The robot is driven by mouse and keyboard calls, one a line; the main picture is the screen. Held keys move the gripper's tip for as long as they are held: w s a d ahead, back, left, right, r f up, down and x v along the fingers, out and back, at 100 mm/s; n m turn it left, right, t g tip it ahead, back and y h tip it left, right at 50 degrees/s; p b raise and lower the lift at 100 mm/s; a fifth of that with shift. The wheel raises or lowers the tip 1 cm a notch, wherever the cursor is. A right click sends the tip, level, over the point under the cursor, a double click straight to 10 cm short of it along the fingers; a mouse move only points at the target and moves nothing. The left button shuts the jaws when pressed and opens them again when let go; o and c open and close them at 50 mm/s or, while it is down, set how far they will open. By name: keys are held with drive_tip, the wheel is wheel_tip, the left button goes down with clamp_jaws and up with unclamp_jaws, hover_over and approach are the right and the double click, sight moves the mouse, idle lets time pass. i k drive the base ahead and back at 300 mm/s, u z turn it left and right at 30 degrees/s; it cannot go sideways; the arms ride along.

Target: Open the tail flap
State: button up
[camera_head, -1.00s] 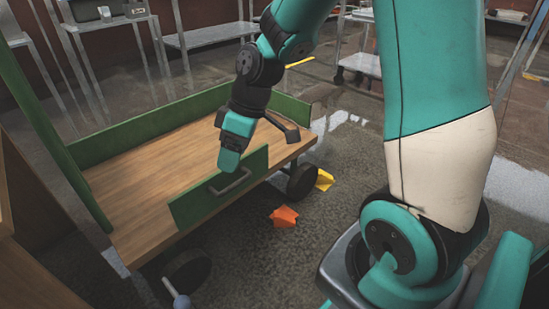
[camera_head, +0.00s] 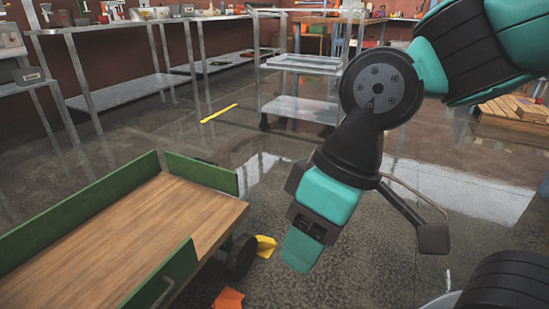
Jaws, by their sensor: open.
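A flatbed cart with a wooden bed (camera_head: 110,235) and green side panels stands at the lower left. A short green flap (camera_head: 172,270) with a grey bar handle (camera_head: 162,292) stands upright along the bed's near right edge; its lower part is cut off by the picture's bottom edge. I take this for the tail flap. My gripper (camera_head: 302,248) points down to the right of the cart, over the floor, open and apart from the flap and its handle. Its fingers show nearly edge-on, with nothing visible between them.
A green end panel (camera_head: 200,172) rises at the bed's far right. Yellow (camera_head: 266,246) and orange (camera_head: 229,299) pieces lie on the floor by the cart's wheel (camera_head: 241,256). A metal shelf trolley (camera_head: 300,108) and workbenches stand behind. Open floor lies between.

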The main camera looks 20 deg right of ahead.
sight(206, 173)
drive_tip(key=z, duration=1.15)
drive_tip(key=i, duration=3.75)
drive_tip(key=u, duration=3.5)
